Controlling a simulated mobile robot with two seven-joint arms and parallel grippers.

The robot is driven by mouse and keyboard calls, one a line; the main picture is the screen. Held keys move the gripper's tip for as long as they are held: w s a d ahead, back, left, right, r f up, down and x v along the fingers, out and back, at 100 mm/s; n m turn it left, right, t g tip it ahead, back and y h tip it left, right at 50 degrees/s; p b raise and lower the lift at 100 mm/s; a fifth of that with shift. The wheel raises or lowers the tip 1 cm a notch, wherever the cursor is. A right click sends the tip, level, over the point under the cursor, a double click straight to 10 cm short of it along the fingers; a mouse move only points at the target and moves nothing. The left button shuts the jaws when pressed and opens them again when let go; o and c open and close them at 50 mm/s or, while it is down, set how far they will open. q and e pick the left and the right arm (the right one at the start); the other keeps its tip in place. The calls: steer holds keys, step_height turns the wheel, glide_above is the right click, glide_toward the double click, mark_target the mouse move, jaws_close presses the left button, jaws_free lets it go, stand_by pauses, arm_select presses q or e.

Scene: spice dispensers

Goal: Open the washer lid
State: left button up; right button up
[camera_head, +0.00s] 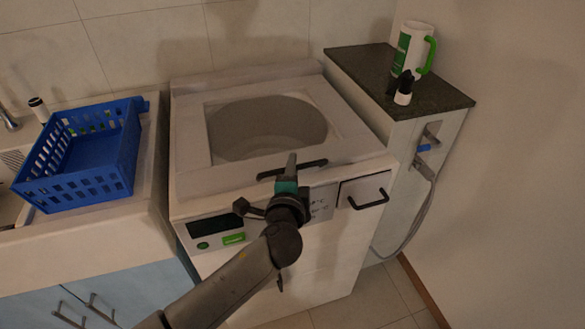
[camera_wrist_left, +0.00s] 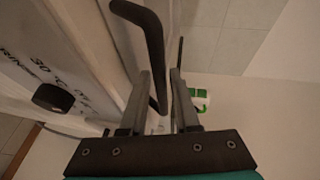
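The white washer (camera_head: 330,235) stands in the middle of the head view. Its lid (camera_head: 190,140) lies flat on top, with a round grey window (camera_head: 268,127). A black bar handle (camera_head: 310,165) sits at the lid's front edge; it also shows in the left wrist view (camera_wrist_left: 151,38). My left gripper (camera_head: 291,160) is at this handle. In the left wrist view its two fingers (camera_wrist_left: 160,74) stand apart, with part of the handle between them and a narrow gap beside it. Firm contact cannot be told. My right gripper is in neither view.
A blue basket (camera_head: 85,190) sits on the left counter. A dark-topped cabinet (camera_head: 355,62) at right holds a white-green mug (camera_head: 410,52) and a small black-and-white bottle (camera_head: 403,90). The washer's front has a drawer handle (camera_head: 369,200). A tiled wall stands behind.

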arm_select(q)
steer(key=shift+c, duration=0.2)
jaws_close()
stand_by(1.1)
